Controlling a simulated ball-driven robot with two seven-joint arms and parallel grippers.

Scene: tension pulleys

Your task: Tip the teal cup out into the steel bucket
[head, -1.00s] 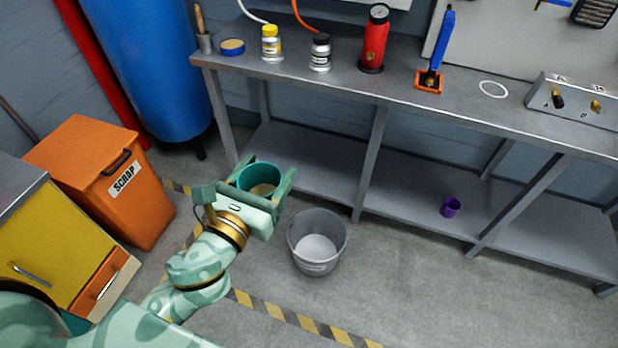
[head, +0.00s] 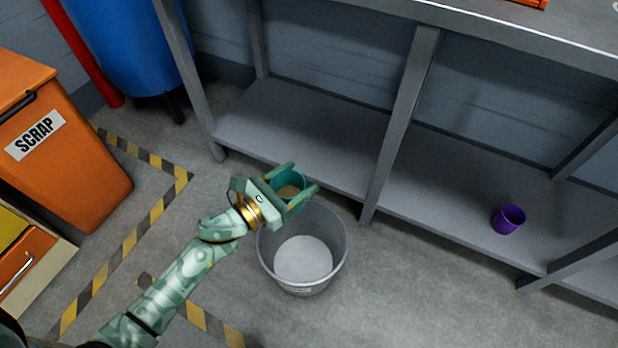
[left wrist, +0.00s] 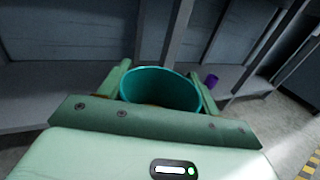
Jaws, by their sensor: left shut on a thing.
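The teal cup (head: 291,184) is held between the fingers of my left gripper (head: 292,186), which is shut on it. In the left wrist view the cup (left wrist: 160,88) shows its open rim, and it looks about upright. Something tan shows inside it in the head view. The grey steel bucket (head: 338,262) stands on the floor. The cup appears over or just beyond the bucket's upper left rim in the head view; its exact height above the rim I cannot tell. My right gripper is not in view.
A workbench with a lower shelf (head: 300,140) runs behind the bucket, with a leg (head: 400,120) close by. A purple cup (head: 508,219) stands on that shelf. An orange scrap bin (head: 85,185) is at the left. The floor right of the bucket is clear.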

